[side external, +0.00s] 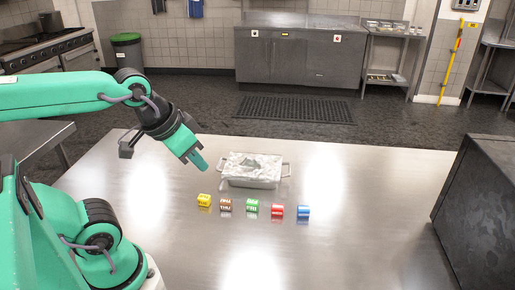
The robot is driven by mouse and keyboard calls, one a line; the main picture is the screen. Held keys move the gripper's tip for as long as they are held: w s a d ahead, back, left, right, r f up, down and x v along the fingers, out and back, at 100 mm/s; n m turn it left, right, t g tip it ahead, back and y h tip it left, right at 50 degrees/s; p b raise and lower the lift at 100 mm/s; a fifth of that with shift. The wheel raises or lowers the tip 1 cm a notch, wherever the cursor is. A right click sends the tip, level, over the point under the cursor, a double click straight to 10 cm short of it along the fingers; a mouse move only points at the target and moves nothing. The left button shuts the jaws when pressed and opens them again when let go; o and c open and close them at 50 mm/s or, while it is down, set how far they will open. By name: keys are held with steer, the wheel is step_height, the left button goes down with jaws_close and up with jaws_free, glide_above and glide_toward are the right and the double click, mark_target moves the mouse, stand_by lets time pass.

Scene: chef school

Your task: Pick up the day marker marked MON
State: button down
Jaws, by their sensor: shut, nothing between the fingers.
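Several small day markers stand in a row on the steel table: a yellow one (204,200), a brown one (226,204), a green one (252,205), a red one (277,211) and a blue one (303,212). They carry lettering, but it is too small to read, so I cannot tell which says MON. My gripper (199,163) is shut and empty. It hangs above the table, pointing down, behind and above the yellow marker and left of the metal pan. It appears to touch none of the markers.
A metal pan with two handles (283,178) sits just behind the markers, with crumpled pale material in it. A dark box-like unit (478,205) stands at the table's right. The steel table (375,200) is clear between the markers and that unit, and in front of the markers.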

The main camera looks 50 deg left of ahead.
steer(key=c, duration=1.1)
jaws_free()
steer(key=shift+w, duration=0.1)
steer(key=m+g, duration=0.6)
steer(key=m, duration=0.2)
glide_above(302, 207)
steer(key=f, duration=1.6)
steer(key=shift+s+a, duration=0.1)
steer(key=shift+s, duration=0.15)
steer(key=shift+w+f, duration=0.15)
steer(key=shift+f, duration=1.5)
